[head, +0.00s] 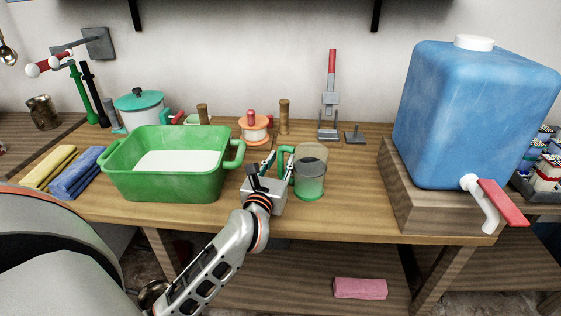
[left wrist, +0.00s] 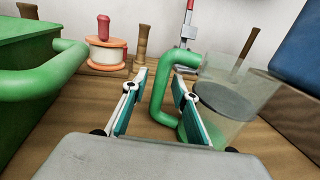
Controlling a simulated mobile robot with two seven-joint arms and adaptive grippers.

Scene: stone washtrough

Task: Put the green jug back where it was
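The green jug (head: 311,178) has a clear body, a green handle and green at its bottom. It stands upright on the wooden table near the front edge, right of the green basin. In the left wrist view the jug (left wrist: 238,98) is at the right, its handle facing my gripper. My left gripper (head: 279,164) is at the handle side of the jug. In the left wrist view its fingers (left wrist: 160,88) are spread, with the upright part of the handle showing between them; contact cannot be told. My right gripper is not in view.
The green basin (head: 120,182) stands left of my gripper. A spool (head: 254,130) and wooden pegs are behind. A blue water tank (head: 470,115) with a red-handled tap stands on a wooden block (head: 402,190) at right. The table between jug and block is clear.

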